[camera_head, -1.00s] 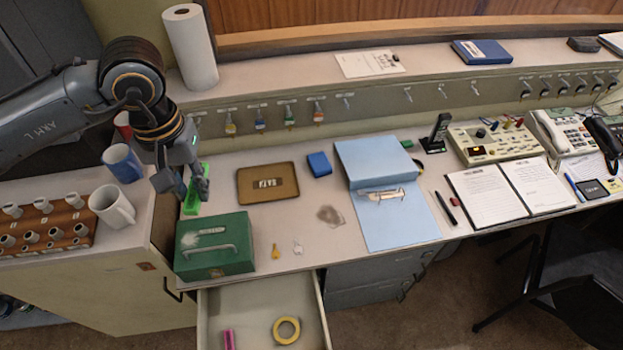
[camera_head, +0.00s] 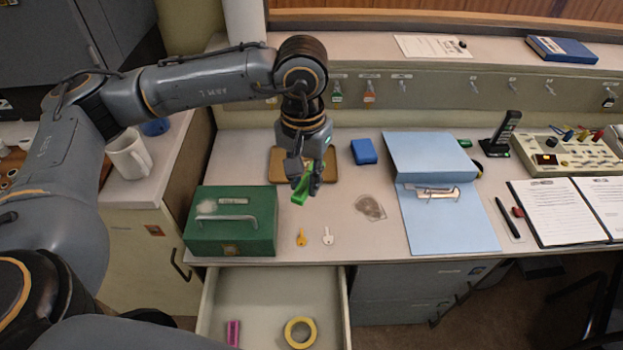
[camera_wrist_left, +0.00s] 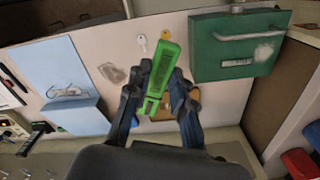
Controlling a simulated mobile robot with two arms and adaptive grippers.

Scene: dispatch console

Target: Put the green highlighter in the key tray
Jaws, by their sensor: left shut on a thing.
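My left gripper (camera_head: 306,184) is shut on a green highlighter (camera_head: 300,195), held by its middle, with one end sticking out toward the front. The highlighter (camera_wrist_left: 166,62) also shows between the fingers in the left wrist view. The brown key tray (camera_head: 277,169) lies flat on the desk behind the gripper, which hides its middle. In the left wrist view, part of the tray (camera_wrist_left: 195,94) shows beyond the fingers. The gripper appears above the tray's front part; the exact height is hard to tell. My right gripper is not in view.
A green cash box (camera_head: 232,235) stands at the front left. Two keys (camera_head: 301,237) lie in front of the tray. A blue box (camera_head: 363,151) and a blue folder (camera_head: 450,220) are to the right. An open drawer (camera_head: 345,300) holds tape (camera_head: 300,320) and a pink item.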

